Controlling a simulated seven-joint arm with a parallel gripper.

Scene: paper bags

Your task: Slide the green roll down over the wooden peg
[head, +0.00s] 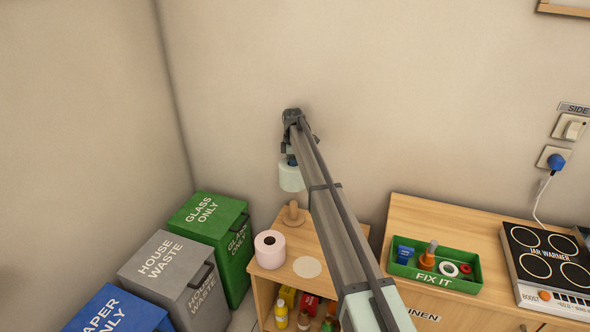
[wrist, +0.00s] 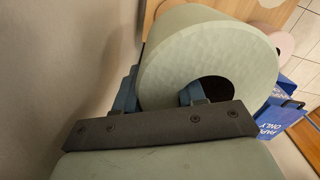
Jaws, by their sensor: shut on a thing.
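The pale green roll (head: 291,179) hangs from my gripper (head: 291,158), clear of the shelf top. In the wrist view the roll (wrist: 165,62) fills the upper middle, its dark core hole facing the camera. My gripper (wrist: 160,97) is shut on the roll's wall, one blue finger inside the hole and the other against the outside. The wooden peg (head: 293,213) stands upright on its round base on the small shelf. In the head view the roll appears just above the peg, apart from it. The peg is not visible in the wrist view, so exact alignment cannot be told.
A pink roll (head: 263,258) stands on the shelf (head: 284,278) in front of the peg, beside a pale disc (head: 307,267). Bins stand left, including a green one (head: 205,215). A green tray (head: 407,271) is on the counter to the right. The wall is behind.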

